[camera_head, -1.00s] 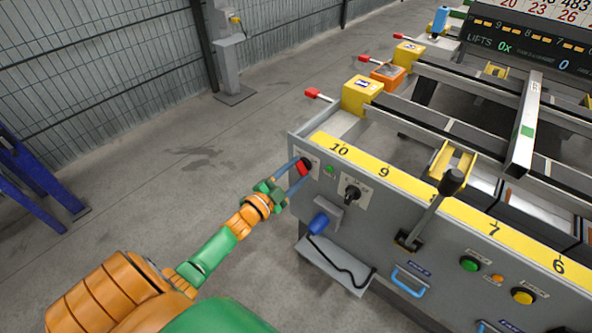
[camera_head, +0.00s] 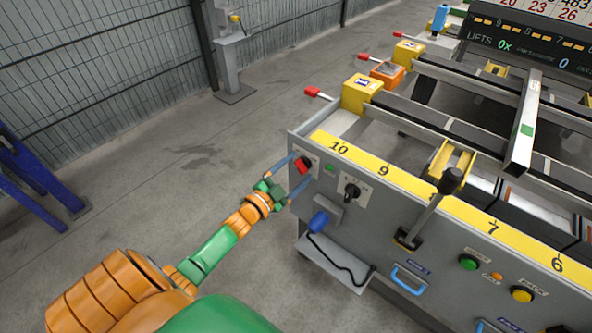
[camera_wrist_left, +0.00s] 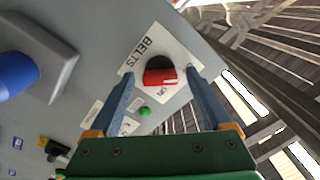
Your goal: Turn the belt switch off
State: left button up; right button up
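The belt switch (camera_head: 301,167) is a red-handled knob on a black round base, on the left end of the grey panel's front. In the left wrist view the switch (camera_wrist_left: 160,76) sits on a white plate lettered BELTS. Its small position lettering is only partly readable, so I cannot tell its setting. My left gripper (camera_head: 299,170) is open in front of the switch, with one blue finger on each side of the knob. In the left wrist view the left gripper (camera_wrist_left: 161,73) shows clear gaps beside the red handle. My right gripper is out of view.
A green lamp (camera_head: 329,168) and a black rotary knob (camera_head: 352,191) are right of the switch. A blue plug (camera_head: 318,222) sticks out below, and a black-knobbed lever (camera_head: 451,181) stands farther right.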

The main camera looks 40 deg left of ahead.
pick_arm(q)
jog(key=s+p, duration=0.1)
jog(key=s, duration=0.6)
jog(key=shift+a, duration=0.3)
jog(key=s+d+f+n+g+y+p, duration=0.15)
jog(key=s+f+n+g+p, duration=0.35)
jog(key=f, duration=0.5)
jog(key=s+d+f+g+p, duration=0.2)
jog(key=s+d+f+g, duration=0.1)
jog(key=s, duration=0.6)
jog(key=s+d+f+n+g+p, duration=0.1)
jog(key=s+d+f+g+p, duration=0.1)
jog(key=s+f+g, duration=0.3)
jog(key=s+d+f+n+g+p, duration=0.1)
jog(key=s+d+f+g, duration=0.2)
jog(key=s, duration=1)
jog(key=shift+d+f+g+p, duration=0.4)
jog(key=shift+d+g, duration=0.1)
jog(key=shift+d, duration=0.4)
